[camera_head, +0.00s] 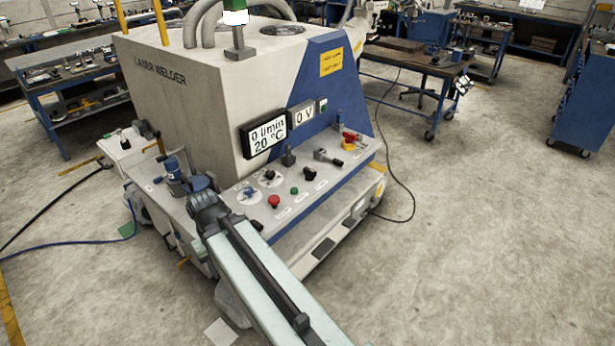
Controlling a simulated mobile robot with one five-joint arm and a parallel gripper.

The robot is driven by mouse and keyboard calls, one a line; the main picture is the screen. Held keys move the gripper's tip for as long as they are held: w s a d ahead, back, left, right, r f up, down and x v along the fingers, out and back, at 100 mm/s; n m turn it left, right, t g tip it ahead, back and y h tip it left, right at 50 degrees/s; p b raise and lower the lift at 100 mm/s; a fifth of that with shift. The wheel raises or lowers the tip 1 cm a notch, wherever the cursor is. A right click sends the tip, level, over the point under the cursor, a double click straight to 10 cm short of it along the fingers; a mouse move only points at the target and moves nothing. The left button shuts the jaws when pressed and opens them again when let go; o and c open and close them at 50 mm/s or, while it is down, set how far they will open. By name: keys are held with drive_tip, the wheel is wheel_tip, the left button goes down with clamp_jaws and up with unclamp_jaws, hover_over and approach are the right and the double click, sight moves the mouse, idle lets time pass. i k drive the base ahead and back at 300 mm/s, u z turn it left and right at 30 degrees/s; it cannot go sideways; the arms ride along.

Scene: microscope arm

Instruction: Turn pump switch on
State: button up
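The laser welder (190,100) is a large grey and blue machine with a sloping control panel (290,212) at its front. The panel carries a dial knob (269,175), another dial with a blue knob (249,192), a red button (274,200), a green button (294,191) and a black knob (310,174). The labels are too small to read, so I cannot tell which control is the pump switch. A display (264,138) reads 0 l/min and 20 °C. My gripper (198,184) is at the panel's left end, beside blue fittings (174,168); its fingers are not clear.
A second display (301,115) reads 0 V. A lever (327,156) and a red and yellow switch (350,141) are at the panel's right. Hoses and cables lie on the floor at left.

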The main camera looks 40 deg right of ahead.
sight(310, 174)
drive_tip(key=z, duration=0.15)
drive_tip(key=i, duration=0.95)
drive_tip(key=u, duration=0.1)
